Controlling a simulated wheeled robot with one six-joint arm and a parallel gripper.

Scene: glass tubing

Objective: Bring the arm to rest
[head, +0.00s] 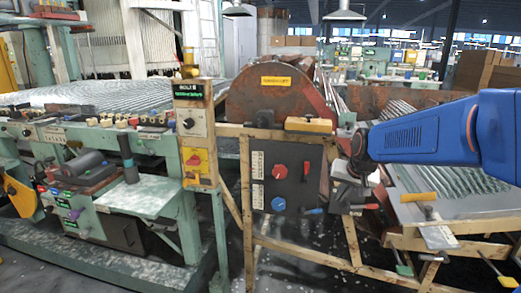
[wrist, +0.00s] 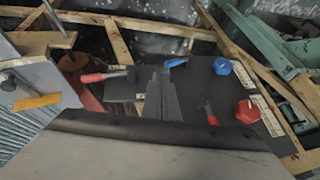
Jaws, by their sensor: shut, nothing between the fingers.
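My blue arm reaches in from the right in the head view, and my gripper (head: 347,196) hangs at its end. The gripper is just right of a dark control panel (head: 293,190) on a wooden frame. In the wrist view my gripper (wrist: 162,80) shows its grey fingers together over the dark panel (wrist: 195,88), with nothing seen between them. I cannot tell the exact gap between the fingertips and the panel. The panel bears a red knob (head: 280,171) and a blue knob (head: 279,204), which also shows in the wrist view (wrist: 222,66).
A red-handled lever (wrist: 103,76) and a blue-handled lever (wrist: 177,62) lie close to the fingers in the wrist view. A bench with glass tubes (head: 445,165) stands under my arm. A green machine (head: 150,195) fills the left. Wooden struts (head: 300,255) stand below the panel.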

